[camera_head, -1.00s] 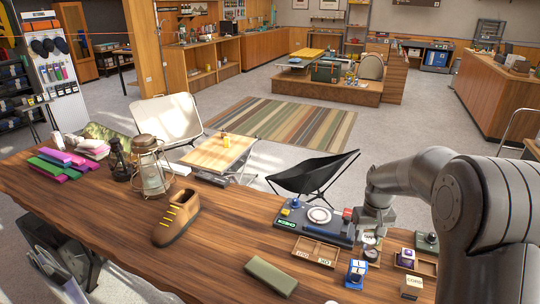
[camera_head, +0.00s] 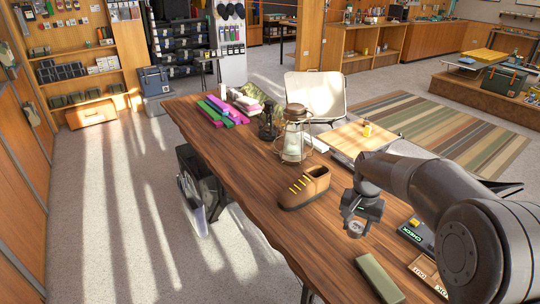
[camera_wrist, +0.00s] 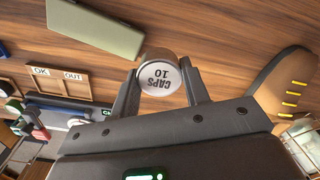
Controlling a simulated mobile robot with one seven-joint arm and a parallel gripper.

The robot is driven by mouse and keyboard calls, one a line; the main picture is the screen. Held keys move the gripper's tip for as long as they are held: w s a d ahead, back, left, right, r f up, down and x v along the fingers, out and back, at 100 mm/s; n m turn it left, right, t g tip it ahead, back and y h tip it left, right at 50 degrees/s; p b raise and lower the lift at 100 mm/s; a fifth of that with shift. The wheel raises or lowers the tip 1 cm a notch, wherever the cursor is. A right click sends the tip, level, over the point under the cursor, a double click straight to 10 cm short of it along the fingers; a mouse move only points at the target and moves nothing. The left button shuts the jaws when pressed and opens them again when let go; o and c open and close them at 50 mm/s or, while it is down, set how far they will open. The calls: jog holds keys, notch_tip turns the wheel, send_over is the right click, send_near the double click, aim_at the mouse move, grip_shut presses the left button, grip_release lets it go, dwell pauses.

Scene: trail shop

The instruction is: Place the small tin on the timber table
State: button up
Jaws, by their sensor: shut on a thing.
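In the head view my gripper (camera_head: 356,224) hangs over the long wooden table (camera_head: 240,160), right of the brown boot (camera_head: 305,188). The tin appears small there, between the fingers, and looks clear of the tabletop. A low folding table (camera_head: 352,138) with a light wooden top stands beyond the long table. A small yellow item (camera_head: 367,129) is on it.
A lantern (camera_head: 293,135) and pink and green packs (camera_head: 222,112) stand farther along the long table. A green case (camera_head: 379,278) lies near its front edge, beside a tray marked OK and OUT (camera_head: 428,274). Bare wood surrounds the boot.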

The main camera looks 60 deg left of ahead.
send_over(313, 241)
notch_tip(313, 241, down, 7)
jog(key=shift+d+r, duration=0.1)
jog(key=shift+f, duration=2.1)
jog(key=shift+f, duration=0.15)
jog(key=o, duration=1)
notch_tip(313, 241, up, 12)
jog(key=shift+r, duration=0.2)
